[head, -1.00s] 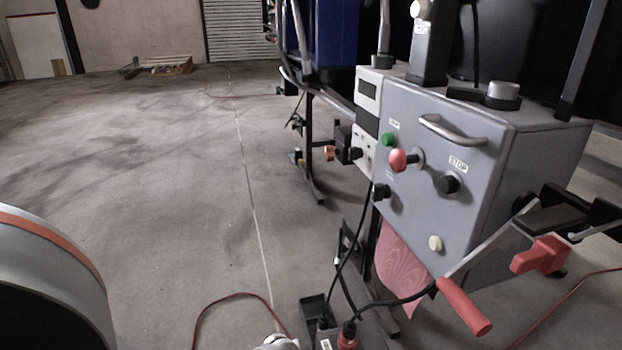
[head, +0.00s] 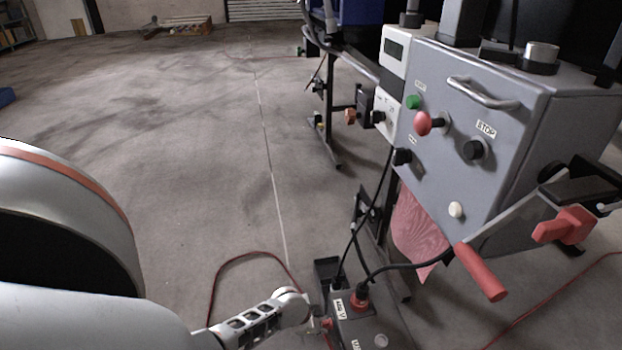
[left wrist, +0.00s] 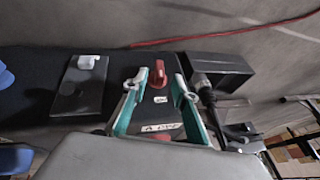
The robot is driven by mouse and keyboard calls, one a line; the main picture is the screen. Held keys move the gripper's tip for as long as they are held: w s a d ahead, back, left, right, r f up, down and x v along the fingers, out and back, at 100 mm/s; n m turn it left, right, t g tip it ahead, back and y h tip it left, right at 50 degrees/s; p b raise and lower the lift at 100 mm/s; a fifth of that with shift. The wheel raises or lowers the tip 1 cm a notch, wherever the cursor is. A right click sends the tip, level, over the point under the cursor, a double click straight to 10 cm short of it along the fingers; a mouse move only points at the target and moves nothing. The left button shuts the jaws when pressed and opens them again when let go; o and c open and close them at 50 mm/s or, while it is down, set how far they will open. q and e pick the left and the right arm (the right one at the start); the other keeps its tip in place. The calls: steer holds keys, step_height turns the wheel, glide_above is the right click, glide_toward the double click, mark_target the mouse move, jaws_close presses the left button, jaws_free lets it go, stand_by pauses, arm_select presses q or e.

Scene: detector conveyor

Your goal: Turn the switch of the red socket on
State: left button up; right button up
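A dark socket box (head: 362,330) stands low at the bottom centre of the head view, with a red plug and cable (head: 360,298) on its top. A small red switch (head: 327,323) shows at its left side. In the left wrist view the red switch (left wrist: 158,76) stands out from a dark panel. My left gripper (head: 305,308) is beside the box. In the left wrist view its two teal fingers (left wrist: 158,88) are open, with the red switch between and just beyond their tips. I cannot tell whether they touch it. My right gripper is not in view.
A grey control box (head: 450,170) with knobs, a stop button and a red-handled crank (head: 480,272) stands right of the socket box. Black cables run down to the sockets. A pale switch (left wrist: 88,62) sits left of the red one. A red cable lies on the open floor at left.

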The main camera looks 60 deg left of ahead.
arm_select(q)
steer(key=v, duration=0.8)
steer(key=shift+r, duration=0.15)
steer(key=shift+s, duration=0.1)
